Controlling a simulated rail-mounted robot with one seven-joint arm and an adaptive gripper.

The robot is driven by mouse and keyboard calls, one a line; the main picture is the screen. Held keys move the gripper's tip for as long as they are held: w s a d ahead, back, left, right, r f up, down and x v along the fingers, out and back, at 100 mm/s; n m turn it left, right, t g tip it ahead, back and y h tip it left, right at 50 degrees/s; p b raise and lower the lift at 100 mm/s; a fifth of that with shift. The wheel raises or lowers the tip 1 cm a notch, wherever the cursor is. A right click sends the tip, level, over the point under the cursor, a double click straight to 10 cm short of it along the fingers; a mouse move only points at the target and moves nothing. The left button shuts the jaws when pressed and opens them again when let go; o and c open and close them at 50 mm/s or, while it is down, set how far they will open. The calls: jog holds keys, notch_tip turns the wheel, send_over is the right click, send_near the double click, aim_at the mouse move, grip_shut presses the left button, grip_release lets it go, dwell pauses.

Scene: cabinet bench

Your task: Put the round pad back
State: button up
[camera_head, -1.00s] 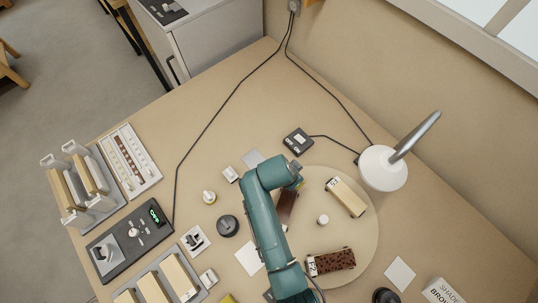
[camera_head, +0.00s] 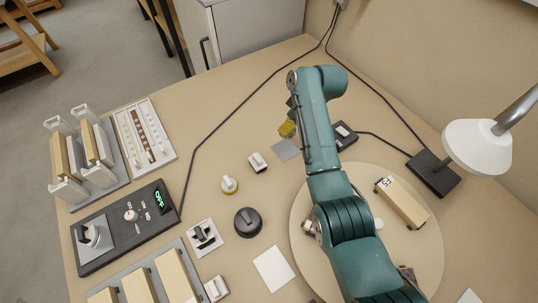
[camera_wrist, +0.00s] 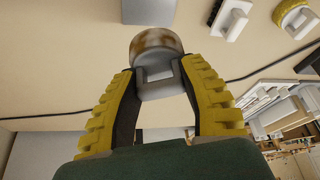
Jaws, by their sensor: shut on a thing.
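My gripper (camera_wrist: 158,76) has yellow ribbed fingers and is shut on the grey handle of the round pad (camera_wrist: 156,43). The pad is a short disc with a mottled brown and white face, and it points away from the fingers. In the head view my gripper (camera_head: 287,129) hangs at the far side of the bench, just beyond a grey square (camera_head: 285,150). The held pad cannot be made out there. The grey square also shows at the top of the wrist view (camera_wrist: 149,10), beyond the pad. The pad looks clear of the bench.
A white block with a dark strip (camera_head: 257,162) and a yellow-rimmed round knob (camera_head: 229,185) stand left of the grey square. A round board (camera_head: 425,245) bears a labelled wooden block (camera_head: 402,203). A lamp (camera_head: 478,146) and black cables lie to the right and behind.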

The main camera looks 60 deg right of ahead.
notch_tip(320, 180, down, 10)
jog(key=b, duration=0.3)
jog(key=shift+s+r, duration=0.1)
jog(key=shift+r, duration=0.05)
jog(key=o, duration=1.1)
jog(key=shift+c, duration=0.2)
jog(key=p+v, duration=0.4)
jog(key=v, duration=0.8)
